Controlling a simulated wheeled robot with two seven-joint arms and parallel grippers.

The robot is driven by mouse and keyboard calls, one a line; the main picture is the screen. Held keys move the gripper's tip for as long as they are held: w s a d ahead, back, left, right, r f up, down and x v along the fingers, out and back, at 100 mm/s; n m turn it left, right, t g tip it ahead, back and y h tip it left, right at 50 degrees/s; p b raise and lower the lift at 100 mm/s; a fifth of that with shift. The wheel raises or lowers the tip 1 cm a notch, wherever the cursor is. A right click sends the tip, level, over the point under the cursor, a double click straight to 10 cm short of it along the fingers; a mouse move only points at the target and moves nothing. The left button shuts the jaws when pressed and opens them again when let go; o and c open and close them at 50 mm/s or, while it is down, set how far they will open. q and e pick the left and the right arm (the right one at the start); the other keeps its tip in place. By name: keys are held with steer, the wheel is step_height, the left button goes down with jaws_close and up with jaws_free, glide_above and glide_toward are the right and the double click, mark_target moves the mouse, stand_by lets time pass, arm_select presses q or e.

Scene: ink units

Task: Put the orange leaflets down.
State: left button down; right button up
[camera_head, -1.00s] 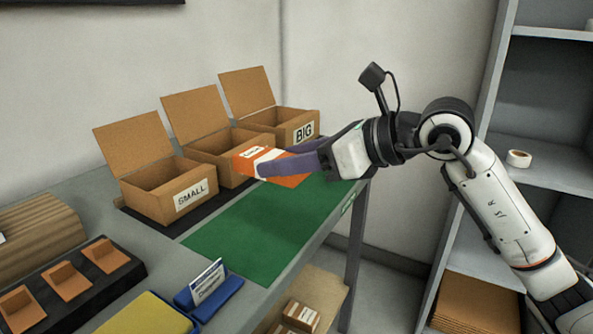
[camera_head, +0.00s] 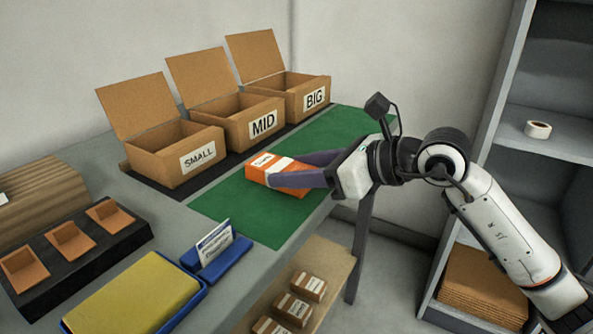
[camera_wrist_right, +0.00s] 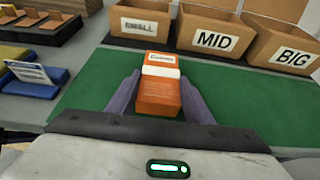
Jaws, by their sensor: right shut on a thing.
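The orange leaflets (camera_head: 262,167) are a bundle with a white band, and they show in the right wrist view (camera_wrist_right: 159,96) between two purple fingers. My right gripper (camera_head: 300,172) is shut on them over the green mat (camera_head: 245,212). The bundle looks low over the mat or on it; I cannot tell if it touches. My left gripper is not in view.
Open cardboard boxes marked SMALL (camera_head: 180,160), MID (camera_head: 240,128) and BIG (camera_head: 300,100) stand behind the mat. A blue card holder (camera_head: 222,262), a yellow pad in a blue tray (camera_head: 135,292) and a black tray with orange cups (camera_head: 75,262) are at the left front. The mat's front is clear.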

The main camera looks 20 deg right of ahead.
steer(key=shift+f, duration=0.15)
steer(key=o, duration=1.2)
steer(key=shift+r, duration=0.25)
steer(key=shift+b+v, duration=0.45)
steer(key=shift+v, duration=5.45)
